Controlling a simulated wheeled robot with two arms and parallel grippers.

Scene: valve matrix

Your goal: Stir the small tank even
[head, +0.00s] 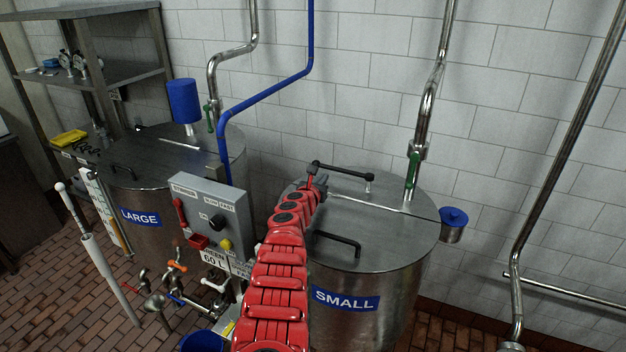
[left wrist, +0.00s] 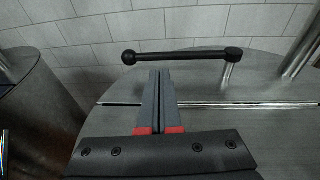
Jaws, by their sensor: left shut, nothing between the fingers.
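The small tank (head: 385,262) is a steel drum with a flat lid and a blue SMALL label (head: 345,299). A black crank (head: 345,168) stands on a short steel post at the back of its lid, with a ball knob (head: 315,163) at its left end. The crank also shows in the left wrist view (left wrist: 185,56). My left gripper (head: 320,180) is shut and empty, its fingertips close to the knob end. In the left wrist view the fingertips (left wrist: 160,73) appear just below the crank arm; I cannot tell whether they touch it. My right gripper is not in view.
A black lid handle (head: 336,243) stands near the lid's front. A pipe with a green valve handle (head: 413,170) rises at the lid's back right. A grey control box (head: 212,220) and the large tank (head: 160,215) stand left. A blue-lidded pot (head: 454,226) is at the right.

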